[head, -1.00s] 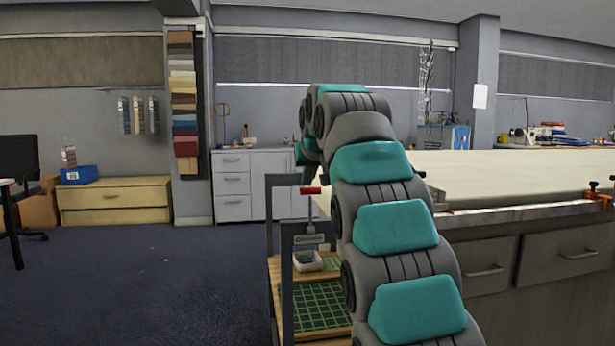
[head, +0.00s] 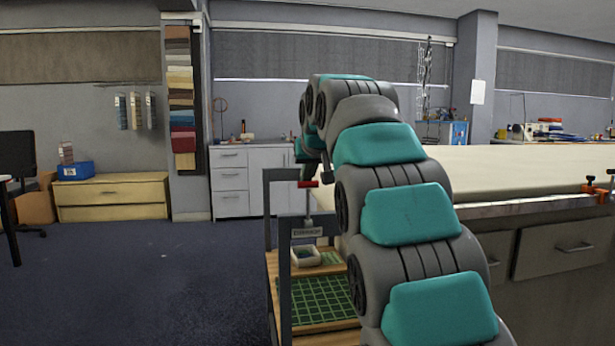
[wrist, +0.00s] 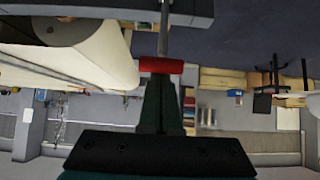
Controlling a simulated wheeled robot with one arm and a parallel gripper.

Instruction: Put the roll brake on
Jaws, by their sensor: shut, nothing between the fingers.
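The roll brake shows as a red crossbar handle (head: 308,184) on a thin upright rod, above a labelled plate (head: 307,232) on the dark frame of a stand. In the wrist view the red handle (wrist: 160,65) lies across the tips of my gripper (wrist: 161,80), with the rod running on beyond it. My gripper is shut and empty. In the head view its end (head: 311,172) is just above the handle, partly hidden by my arm. I cannot tell whether it touches the handle. The handle stands raised off the plate.
The long cloth table (head: 530,170) is to the right, with an orange clamp (head: 595,188) on its edge. A small white tray (head: 306,256) and a green cutting mat (head: 322,299) are on the stand's lower shelf.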

